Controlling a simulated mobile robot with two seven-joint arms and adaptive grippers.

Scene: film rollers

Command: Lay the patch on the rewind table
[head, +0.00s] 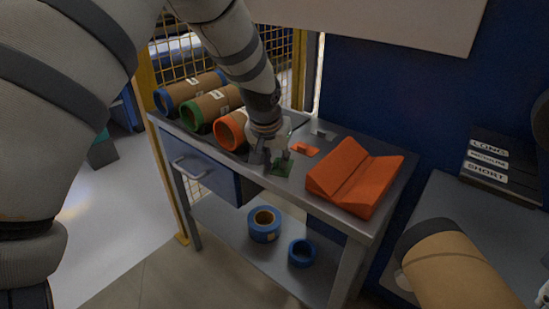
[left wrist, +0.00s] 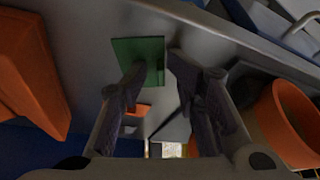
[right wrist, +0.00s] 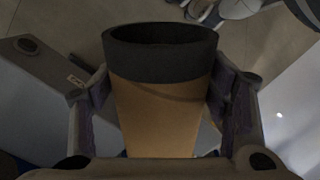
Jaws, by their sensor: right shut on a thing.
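A green patch (head: 282,168), a small square plate with a raised tab, lies on the grey metal table (head: 385,195) near its front edge. My left gripper (head: 277,155) is right above it. In the left wrist view the fingers stand apart, with the tab of the green patch (left wrist: 125,50) near the left fingertip; I cannot tell whether they touch. An orange patch (head: 305,150) and a grey patch (head: 324,133) lie behind it. My right gripper (right wrist: 160,95) is shut on a tan roller (right wrist: 155,115) with a black end; this roller also shows in the head view (head: 465,275).
Rollers with blue (head: 190,92), green (head: 212,107) and orange (head: 232,130) ends lie at the table's left. An orange V-shaped cradle (head: 345,165) stands right. Blue rings (head: 264,224) sit on the lower shelf. A rack labelled LONG, MEDIUM, SHORT (head: 490,160) stands on another surface.

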